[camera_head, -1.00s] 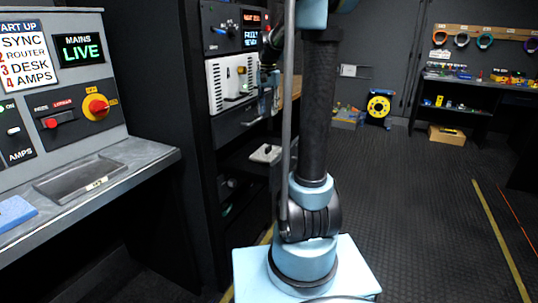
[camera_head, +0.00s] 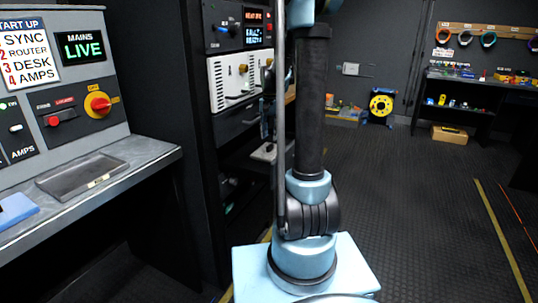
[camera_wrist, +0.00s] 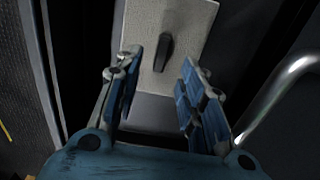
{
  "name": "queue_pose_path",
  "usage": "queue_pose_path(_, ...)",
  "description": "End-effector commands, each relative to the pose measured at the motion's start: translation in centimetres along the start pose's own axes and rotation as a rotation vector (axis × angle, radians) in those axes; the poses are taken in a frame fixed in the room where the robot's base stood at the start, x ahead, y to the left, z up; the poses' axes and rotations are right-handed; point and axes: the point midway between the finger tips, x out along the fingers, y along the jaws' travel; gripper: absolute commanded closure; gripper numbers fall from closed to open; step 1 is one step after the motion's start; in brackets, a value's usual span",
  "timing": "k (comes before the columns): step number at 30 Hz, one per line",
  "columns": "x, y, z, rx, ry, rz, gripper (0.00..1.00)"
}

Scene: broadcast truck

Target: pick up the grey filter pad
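I cannot make out a grey filter pad for certain. In the wrist view a pale grey plate (camera_wrist: 185,28) with a black handle (camera_wrist: 163,52) lies beyond the fingertips, and a plain grey surface (camera_wrist: 165,112) shows below it. A pale plate (camera_head: 264,152) is also partly visible on a lower rack level in the head view. My gripper (camera_wrist: 163,60) is open, with two blue fingers apart and nothing held between them. In the head view it is mostly hidden behind my arm, in front of the rack.
A white slotted panel (camera_head: 232,82) is in the rack above. A metal tube (camera_wrist: 275,95) runs close to the right finger. The desk (camera_head: 130,155) at left holds a blue block (camera_head: 15,209). The floor (camera_head: 400,210) at right is clear.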

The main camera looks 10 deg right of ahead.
Motion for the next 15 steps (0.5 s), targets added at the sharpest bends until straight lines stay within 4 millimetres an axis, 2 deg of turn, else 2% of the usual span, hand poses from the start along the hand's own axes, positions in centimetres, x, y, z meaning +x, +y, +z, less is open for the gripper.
queue_pose_path(15,5.0,-0.2,0.3,0.0,0.0,0.0,0.63)
